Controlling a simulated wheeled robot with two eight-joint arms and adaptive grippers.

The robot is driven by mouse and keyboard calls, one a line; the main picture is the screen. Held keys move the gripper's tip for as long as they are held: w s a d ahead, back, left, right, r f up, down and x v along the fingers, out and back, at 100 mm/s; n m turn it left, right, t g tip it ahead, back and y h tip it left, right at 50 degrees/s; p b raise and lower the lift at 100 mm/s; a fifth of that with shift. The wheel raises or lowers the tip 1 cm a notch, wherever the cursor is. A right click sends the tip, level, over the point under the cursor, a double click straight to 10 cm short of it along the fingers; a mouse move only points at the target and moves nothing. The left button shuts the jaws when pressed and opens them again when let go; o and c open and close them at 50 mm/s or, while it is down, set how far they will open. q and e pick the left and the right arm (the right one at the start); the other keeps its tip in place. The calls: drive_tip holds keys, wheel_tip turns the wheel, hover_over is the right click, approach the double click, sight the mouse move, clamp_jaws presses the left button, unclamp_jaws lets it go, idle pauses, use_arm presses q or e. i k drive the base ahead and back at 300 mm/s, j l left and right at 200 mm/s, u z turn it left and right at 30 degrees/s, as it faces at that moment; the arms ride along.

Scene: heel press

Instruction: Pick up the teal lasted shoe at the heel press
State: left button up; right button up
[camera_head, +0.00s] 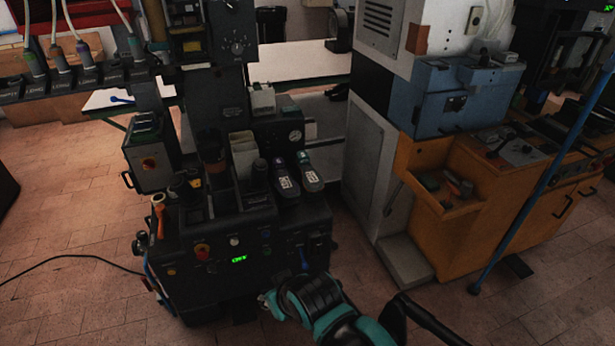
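Two dark, elongated shoe-like pieces with pale labels lie side by side on the right of the black heel press (275,247). The left piece (284,178) has a plain dark top. My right arm, black and teal, comes in from the bottom right. Its gripper (267,300) is small and partly hidden at the arm's left end, in front of the press and below the pieces. Its finger opening is unclear. My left gripper is out of view.
A grey cabinet (368,155) and an orange workbench (465,235) with a blue machine (462,98) stand to the right. A blue pole (545,180) leans there. A black cable (75,258) lies on the tiled floor at left. Floor is clear at lower left.

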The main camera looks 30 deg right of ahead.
sight(313, 183)
drive_tip(key=i+l+z, duration=0.2)
drive_tip(key=i+l, duration=0.15)
drive_tip(key=i+l+z, duration=0.2)
drive_tip(key=i+l, duration=0.15)
drive_tip(key=i+l+z, duration=0.2)
drive_tip(key=i, duration=0.3)
